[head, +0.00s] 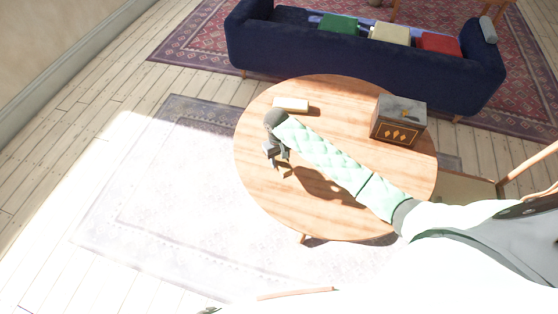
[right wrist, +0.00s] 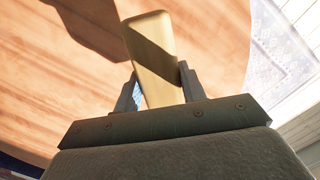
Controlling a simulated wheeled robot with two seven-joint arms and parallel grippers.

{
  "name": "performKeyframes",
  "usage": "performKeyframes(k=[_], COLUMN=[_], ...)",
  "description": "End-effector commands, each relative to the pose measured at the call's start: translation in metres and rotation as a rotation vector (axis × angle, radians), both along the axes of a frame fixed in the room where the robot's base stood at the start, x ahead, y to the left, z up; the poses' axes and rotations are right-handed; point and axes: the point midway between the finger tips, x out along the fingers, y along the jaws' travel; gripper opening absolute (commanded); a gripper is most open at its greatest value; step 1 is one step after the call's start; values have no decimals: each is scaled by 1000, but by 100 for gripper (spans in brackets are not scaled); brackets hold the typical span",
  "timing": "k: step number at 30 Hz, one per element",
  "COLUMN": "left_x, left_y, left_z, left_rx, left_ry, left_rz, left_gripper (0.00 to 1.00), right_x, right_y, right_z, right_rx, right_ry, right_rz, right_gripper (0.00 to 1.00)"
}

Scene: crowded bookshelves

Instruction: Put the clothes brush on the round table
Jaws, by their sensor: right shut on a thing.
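The round wooden table (head: 330,205) stands in the middle of the head view. My right arm reaches across it, and the right gripper (head: 279,164) is over its left part. In the right wrist view, the right gripper (right wrist: 159,74) is shut on a tan, smooth, elongated block that I take for the clothes brush (right wrist: 148,34). The brush sticks out past the fingertips with the tabletop behind it. I cannot tell whether it touches the tabletop. In the head view the brush is hidden by the gripper. My left gripper is not in view.
A cream block (head: 291,104) lies on the table's far left, and a grey-topped box with orange diamonds (head: 398,121) stands at its far right. A dark blue sofa (head: 365,62) is behind the table. A wooden chair (head: 470,190) is at the right.

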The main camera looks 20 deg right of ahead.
Motion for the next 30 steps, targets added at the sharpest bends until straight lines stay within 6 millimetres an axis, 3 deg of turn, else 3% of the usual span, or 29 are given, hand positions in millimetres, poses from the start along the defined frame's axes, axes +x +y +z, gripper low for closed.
performKeyframes(k=[6, 18, 30], left_x=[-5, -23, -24], left_y=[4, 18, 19], left_z=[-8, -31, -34], left_rx=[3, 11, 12], left_ry=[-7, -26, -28], left_rz=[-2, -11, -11], left_gripper=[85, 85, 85], right_x=[15, 15, 15], right_y=[4, 3, 3], right_z=[-9, -46, -51], right_rx=[0, -1, -1], right_ry=[-1, 0, -1], right_rz=[-1, -1, -1], right_gripper=[15, 15, 15])
